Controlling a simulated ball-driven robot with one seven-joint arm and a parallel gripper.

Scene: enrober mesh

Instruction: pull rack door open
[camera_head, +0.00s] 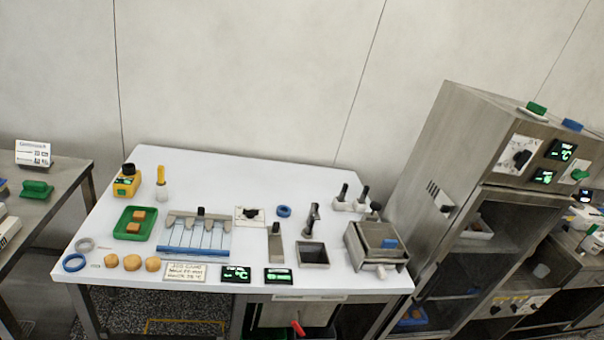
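A tall steel rack cabinet (432,150) stands at the right, tilted in the picture. Its front has a dark, see-through door (505,225) in a steel frame below a control panel (535,157). The door looks shut, but the lower part runs towards the picture edge and I cannot tell for sure. A white tray (478,229) shows dimly behind it. I cannot make out a door handle clearly. My gripper is not in view.
A white worktable (330,185) left of the cabinet holds a green tray (135,223), a steel box (376,245) and several small tools. A steel table (50,215) stands at far left. More equipment (545,270) stands at far right.

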